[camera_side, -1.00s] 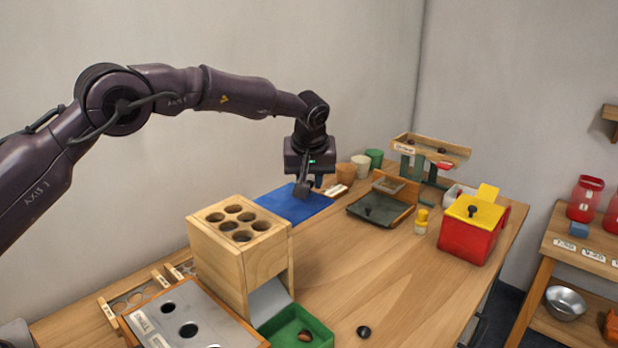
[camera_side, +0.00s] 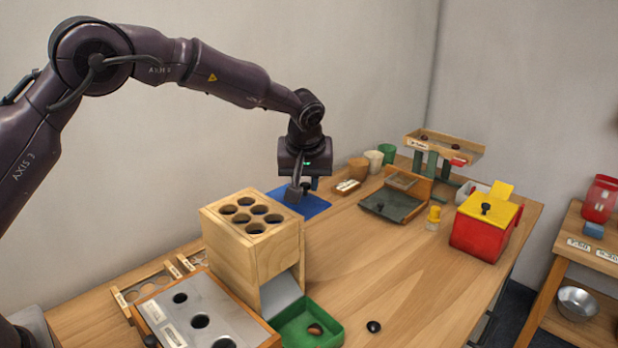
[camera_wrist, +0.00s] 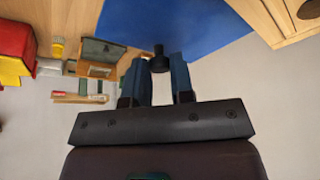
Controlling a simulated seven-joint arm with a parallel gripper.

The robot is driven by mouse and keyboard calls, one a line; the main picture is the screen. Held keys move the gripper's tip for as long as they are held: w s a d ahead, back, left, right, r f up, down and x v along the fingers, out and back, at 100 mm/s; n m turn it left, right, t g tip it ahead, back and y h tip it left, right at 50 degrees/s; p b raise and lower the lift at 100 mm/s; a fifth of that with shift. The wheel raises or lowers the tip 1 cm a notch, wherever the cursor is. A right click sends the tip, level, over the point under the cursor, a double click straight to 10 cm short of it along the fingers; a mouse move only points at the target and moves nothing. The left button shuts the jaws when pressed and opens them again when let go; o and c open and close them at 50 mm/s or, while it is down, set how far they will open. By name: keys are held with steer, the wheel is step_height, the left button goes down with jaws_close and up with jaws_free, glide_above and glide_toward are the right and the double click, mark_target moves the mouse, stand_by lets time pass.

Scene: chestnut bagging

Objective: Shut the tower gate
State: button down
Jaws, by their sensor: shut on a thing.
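The wooden tower (camera_side: 252,245) stands on the table, with several round holes in its top. A grey sloping plate (camera_side: 281,292) comes out of its front opening above a green tray (camera_side: 312,325). I cannot clearly make out the gate. My gripper (camera_side: 298,190) is behind the tower, over the blue mat (camera_side: 318,205), pointing down. In the wrist view my gripper (camera_wrist: 160,68) is shut on a small black knob (camera_wrist: 158,50) between its blue fingertips. Whether the knob belongs to the gate cannot be told. Part of the tower (camera_wrist: 290,22) shows at upper right there.
A brown nut (camera_side: 315,329) lies in the green tray; a dark round piece (camera_side: 374,327) lies beside it. A panel with holes (camera_side: 200,315) is at front left. A red box with a yellow lid (camera_side: 482,230) stands at right.

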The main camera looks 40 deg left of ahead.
steer(key=shift+r, duration=0.1)
steer(key=c, duration=1)
jaws_free()
steer(key=v, duration=1.3)
